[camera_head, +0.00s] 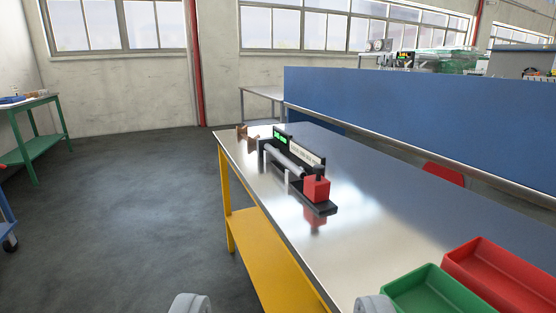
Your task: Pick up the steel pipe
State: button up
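The steel pipe appears to be the grey cylinder (288,161) lying in a black fixture (322,207) on the steel-topped table (360,205). The fixture has a red block (317,189) at its near end, a pale panel (308,154) behind the pipe and a green display (281,139) at the far end. My gripper (281,304) shows only as two grey fingertips at the bottom edge. They are wide apart with nothing seen between them. The gripper is well short of the pipe, on the near side.
Brown spool-like pieces (252,145) stand at the table's far left corner. A green bin (432,292) and a red bin (500,278) sit at the near right. A blue partition (420,115) runs behind. The table has a yellow frame (262,260); open floor lies left.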

aim_at(293, 167)
jog(key=i+j+z, duration=0.3)
jog(key=i+j, duration=0.2)
jog(key=i+j+z, duration=0.25)
jog(key=i+j, duration=0.2)
jog(key=j, duration=0.25)
jog(key=i+j+z, duration=0.15)
jog(key=j, duration=0.2)
jog(key=i+j+z, duration=0.3)
jog(key=j, duration=0.5)
jog(key=i+l, duration=0.05)
jog(key=i, duration=0.05)
